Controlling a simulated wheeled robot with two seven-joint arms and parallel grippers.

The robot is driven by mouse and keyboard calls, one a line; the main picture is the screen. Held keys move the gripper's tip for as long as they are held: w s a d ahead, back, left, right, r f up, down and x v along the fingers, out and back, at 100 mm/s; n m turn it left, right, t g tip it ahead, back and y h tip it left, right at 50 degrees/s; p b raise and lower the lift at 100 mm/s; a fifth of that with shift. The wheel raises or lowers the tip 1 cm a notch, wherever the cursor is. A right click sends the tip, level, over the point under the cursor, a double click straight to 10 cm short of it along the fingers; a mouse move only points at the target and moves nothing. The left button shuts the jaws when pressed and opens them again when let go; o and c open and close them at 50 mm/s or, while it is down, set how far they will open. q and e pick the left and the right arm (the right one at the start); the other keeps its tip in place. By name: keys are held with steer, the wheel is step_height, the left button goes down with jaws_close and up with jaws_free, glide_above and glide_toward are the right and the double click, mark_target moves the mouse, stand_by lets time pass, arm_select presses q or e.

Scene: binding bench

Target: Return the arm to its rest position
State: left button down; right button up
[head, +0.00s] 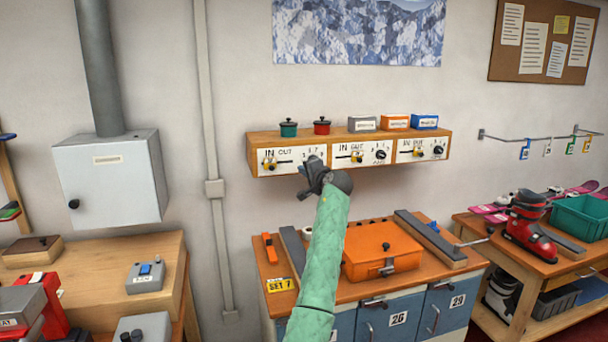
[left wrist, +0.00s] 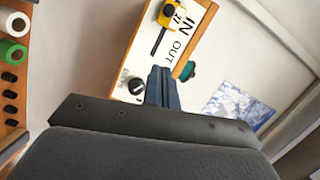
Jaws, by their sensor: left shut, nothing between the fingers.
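My left arm, in a green sleeve, reaches up the middle of the head view. Its dark left gripper (head: 311,180) is in front of the lower edge of the wooden wall shelf (head: 250,141), near the left IN/OUT panel. In the left wrist view the gripper's two blue-grey fingers (left wrist: 163,88) are together with nothing between them. They point toward the panel's dial and yellow-handled slider (left wrist: 170,14). Whether the fingertips touch the panel I cannot tell. My right gripper is in neither view.
Below is a bench with an orange case (head: 383,252), grey bars and drawers. A grey wall box (head: 110,178) hangs at the left above a wooden bench with devices. A red ski boot (head: 528,226) and teal crate (head: 580,217) stand on the right bench.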

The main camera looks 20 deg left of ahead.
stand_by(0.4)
arm_select(q)
steer(key=s+f+n+g+h, duration=0.1)
steer(key=s+f+g+h, duration=0.15)
steer(key=s+f, duration=1.35)
steer(key=s+f+n+g+h, duration=0.15)
steer(key=s+f+h, duration=0.25)
steer(key=s+f, duration=1.3)
steer(key=s+d+f+g+h, duration=0.1)
steer(key=s+d+f+h, duration=0.3)
steer(key=s+f, duration=0.95)
steer(key=s+d+n+g+h, duration=0.15)
steer(key=s+d, duration=0.25)
steer(key=s, duration=0.8)
steer(key=s+d+g+h, duration=0.1)
steer(key=s+d+g, duration=0.15)
steer(key=s, duration=0.95)
steer(key=s+d+f, duration=0.1)
steer(key=s+f, duration=0.1)
steer(key=f, duration=2)
steer(key=s+d+f, duration=0.2)
steer(key=s+f, duration=0.1)
steer(key=f, duration=2)
steer(key=shift+d+m+g, duration=0.15)
steer(key=shift+m+g, duration=0.15)
steer(key=shift+g, duration=0.1)
